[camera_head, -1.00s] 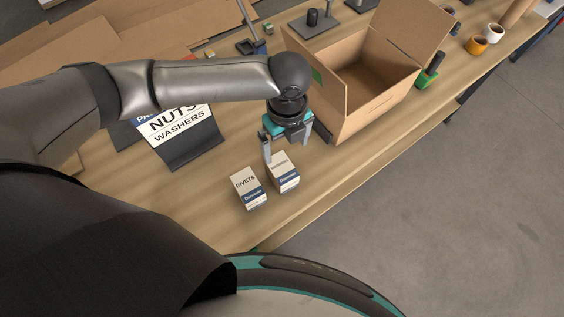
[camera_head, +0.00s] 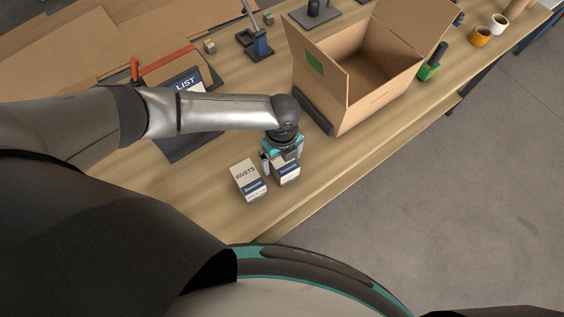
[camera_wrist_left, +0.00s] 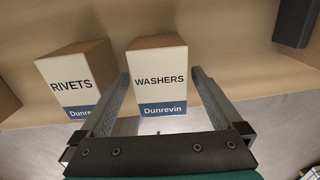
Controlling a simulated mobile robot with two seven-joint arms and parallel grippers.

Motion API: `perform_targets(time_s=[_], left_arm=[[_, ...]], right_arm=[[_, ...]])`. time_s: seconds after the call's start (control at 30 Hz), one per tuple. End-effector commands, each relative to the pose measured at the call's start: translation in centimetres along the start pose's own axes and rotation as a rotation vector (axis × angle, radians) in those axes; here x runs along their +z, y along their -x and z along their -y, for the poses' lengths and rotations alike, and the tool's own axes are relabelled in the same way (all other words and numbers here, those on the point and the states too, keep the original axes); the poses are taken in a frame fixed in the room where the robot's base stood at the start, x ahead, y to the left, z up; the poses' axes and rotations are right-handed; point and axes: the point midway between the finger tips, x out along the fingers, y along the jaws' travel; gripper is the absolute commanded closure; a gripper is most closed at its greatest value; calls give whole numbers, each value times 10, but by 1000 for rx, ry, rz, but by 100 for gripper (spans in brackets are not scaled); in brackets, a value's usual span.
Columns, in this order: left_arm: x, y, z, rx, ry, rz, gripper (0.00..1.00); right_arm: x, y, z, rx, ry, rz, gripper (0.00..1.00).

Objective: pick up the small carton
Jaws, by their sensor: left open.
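Two small white and blue cartons stand side by side near the table's front edge. The washers carton (camera_head: 286,172) is on the right in the head view, partly hidden by my left gripper. It also shows in the left wrist view (camera_wrist_left: 158,80), between the open fingers. The rivets carton (camera_head: 248,180) stands to its left and shows in the left wrist view (camera_wrist_left: 77,80), outside the left finger. My left gripper (camera_head: 281,168) is open, pointing down over the washers carton with its fingers on either side. I cannot tell whether they touch it. My right gripper is not in view.
A large open cardboard box (camera_head: 375,105) stands to the right on the wooden table (camera_head: 215,210). A dark stand with a list sheet (camera_head: 188,82) is behind my arm. The front edge is close.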

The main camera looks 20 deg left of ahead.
Motion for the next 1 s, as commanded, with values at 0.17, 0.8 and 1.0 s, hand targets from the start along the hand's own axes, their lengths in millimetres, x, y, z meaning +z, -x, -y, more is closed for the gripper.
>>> perform_targets(time_s=[0.17, 0.8, 1.0], left_arm=[[0, -2, 0, -1, 0, 0, 0], [0, -2, 0, 0, 1, 1, 62], [0, -2, 0, 0, 1, 1, 84]], right_arm=[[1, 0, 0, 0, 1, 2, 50], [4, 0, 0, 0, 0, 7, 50], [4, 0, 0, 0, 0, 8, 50]])
